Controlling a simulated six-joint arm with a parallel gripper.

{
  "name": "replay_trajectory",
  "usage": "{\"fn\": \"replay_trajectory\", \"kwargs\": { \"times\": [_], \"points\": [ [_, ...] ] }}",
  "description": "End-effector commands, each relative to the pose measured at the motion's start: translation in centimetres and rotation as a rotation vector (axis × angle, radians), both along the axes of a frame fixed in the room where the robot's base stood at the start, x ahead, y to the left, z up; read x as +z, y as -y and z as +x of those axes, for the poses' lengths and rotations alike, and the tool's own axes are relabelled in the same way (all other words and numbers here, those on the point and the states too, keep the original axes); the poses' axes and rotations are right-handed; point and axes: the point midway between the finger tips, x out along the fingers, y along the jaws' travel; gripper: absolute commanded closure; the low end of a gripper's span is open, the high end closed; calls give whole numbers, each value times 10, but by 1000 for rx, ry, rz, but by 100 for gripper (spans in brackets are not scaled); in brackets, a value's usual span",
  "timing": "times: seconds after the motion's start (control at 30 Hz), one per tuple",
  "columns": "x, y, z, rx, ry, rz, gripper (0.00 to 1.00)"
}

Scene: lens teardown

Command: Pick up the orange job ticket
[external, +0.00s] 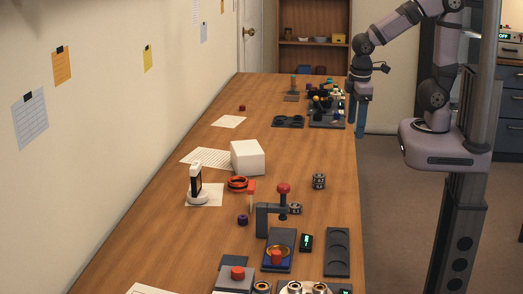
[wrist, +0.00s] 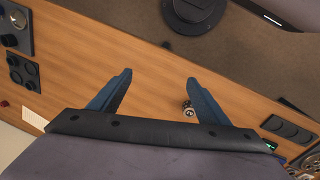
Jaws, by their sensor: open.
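An orange sheet (external: 61,65) with a dark clip hangs on the left wall in the external view. A small upright white-and-dark piece with an orange patch (external: 197,182) stands on a white round foot on the table; I cannot tell which of these is the job ticket. Neither is seen in the wrist view. My gripper (external: 356,134) hangs fingers-down at the table's right edge, far from both. In the wrist view, my gripper (wrist: 158,79) has its blue fingers wide apart, with nothing between them.
A white box (external: 247,158) sits mid-table beside papers. A clamp-like stand with a red knob (external: 283,188) rises nearer the front, among trays and small parts. A dark tray (external: 288,121) and a crowded rack (external: 327,108) lie toward the back.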

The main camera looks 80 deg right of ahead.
Motion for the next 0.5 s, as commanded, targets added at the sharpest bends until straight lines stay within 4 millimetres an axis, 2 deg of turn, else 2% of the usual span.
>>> {"fn": "replay_trajectory", "kwargs": {
  "times": [0.03, 0.17, 0.27, 0.37, 0.5],
  "points": [
    [-7, 3, 8, 81, 5, -41, 30],
    [-13, 13, 38, 340, 26, -177, 30],
    [-16, 14, 71, 597, 43, -312, 30],
    [-16, 4, 111, 891, 59, -469, 30],
    [-10, -31, 168, 1306, 81, -709, 30]
  ]
}}
